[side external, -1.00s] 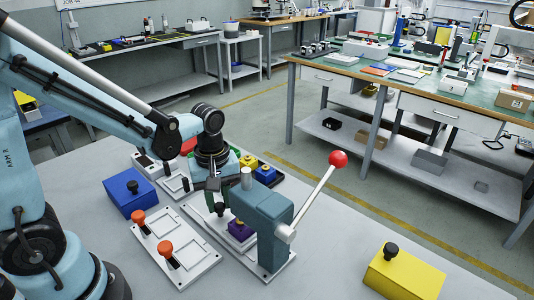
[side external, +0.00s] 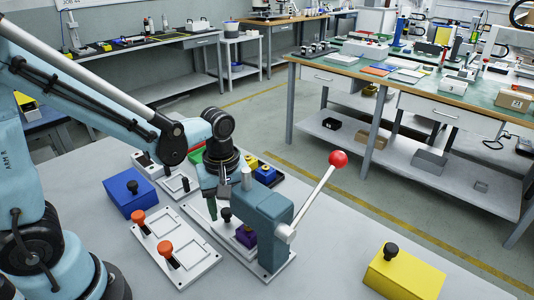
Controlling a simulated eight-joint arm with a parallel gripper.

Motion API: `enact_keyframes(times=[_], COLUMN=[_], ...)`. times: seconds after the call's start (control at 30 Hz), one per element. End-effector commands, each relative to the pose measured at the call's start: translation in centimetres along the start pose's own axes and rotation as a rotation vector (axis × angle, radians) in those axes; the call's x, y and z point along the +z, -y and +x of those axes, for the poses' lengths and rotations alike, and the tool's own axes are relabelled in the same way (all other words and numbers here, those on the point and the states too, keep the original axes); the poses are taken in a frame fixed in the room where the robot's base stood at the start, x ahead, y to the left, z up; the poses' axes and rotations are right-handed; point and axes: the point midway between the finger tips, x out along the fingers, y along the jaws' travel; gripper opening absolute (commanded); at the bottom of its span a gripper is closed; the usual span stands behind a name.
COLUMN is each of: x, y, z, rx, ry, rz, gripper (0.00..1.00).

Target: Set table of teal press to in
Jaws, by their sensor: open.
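The teal press (side external: 268,222) stands on a pale base plate at the front middle, with a lever ending in a red ball (side external: 338,159) raised to the right. Its table carries a purple block (side external: 246,236), partly under the press head. A black knob (side external: 226,214) stands at the table's left end. My gripper (side external: 212,211) is open and points down just left of the knob, close to it. Whether a finger touches the knob I cannot tell. My wrist and the press hide part of the table.
A white plate with two orange-knobbed pieces (side external: 165,248) lies front left of the press. A blue box (side external: 130,194) stands farther left, a yellow box (side external: 400,271) at front right. Small yellow and blue blocks (side external: 264,174) sit behind the press. The tabletop between press and yellow box is clear.

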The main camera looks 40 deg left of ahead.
Motion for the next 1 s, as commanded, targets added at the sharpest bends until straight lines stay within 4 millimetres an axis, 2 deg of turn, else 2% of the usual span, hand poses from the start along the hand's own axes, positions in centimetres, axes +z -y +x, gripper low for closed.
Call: enact_keyframes(times=[0.27,0.8,1.0], x=[0.0,0.0,0.0], y=[0.0,0.0,0.0], z=[-1.9,-9.6,-11.5], rx=[0.0,0.0,0.0], ry=[-0.001,0.0,0.0], rz=[-0.001,0.0,0.001], gripper=[0.53,0.53,0.53])
